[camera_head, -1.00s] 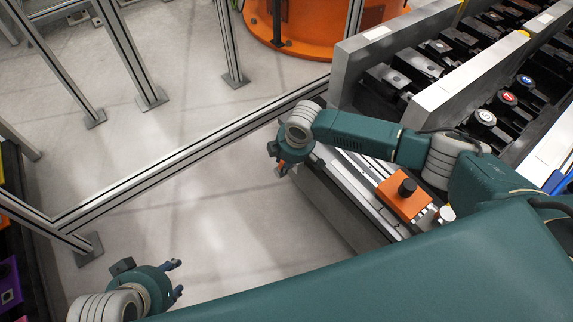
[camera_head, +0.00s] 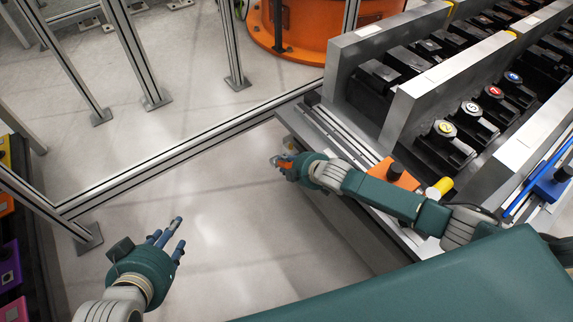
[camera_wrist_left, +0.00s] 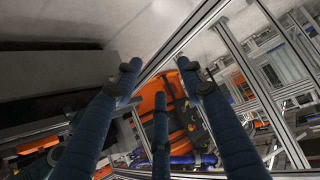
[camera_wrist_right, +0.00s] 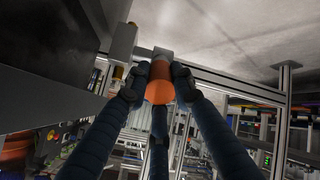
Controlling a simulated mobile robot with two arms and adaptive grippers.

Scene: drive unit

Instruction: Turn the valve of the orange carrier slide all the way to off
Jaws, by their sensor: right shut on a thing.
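The orange carrier (camera_head: 407,181) with a black knob on top sits on the silver slide rail at right of centre, partly behind my right forearm. My right gripper (camera_head: 281,161) is at the outer end of this slide, beyond the table edge. It is shut on an orange cylindrical valve knob (camera_wrist_right: 160,88), seen between its fingers in the right wrist view, with a grey block behind it. The knob's turn position cannot be told. My left gripper (camera_head: 171,234) is open and empty over the pale floor at lower left.
Grey-walled racks with dark units and numbered round caps (camera_head: 445,128) stand at upper right. A yellow cylinder (camera_head: 441,187) is beside the carrier. Aluminium frame posts (camera_head: 232,45) and a low rail bound the floor at the left and back. An orange round base (camera_head: 315,35) stands behind.

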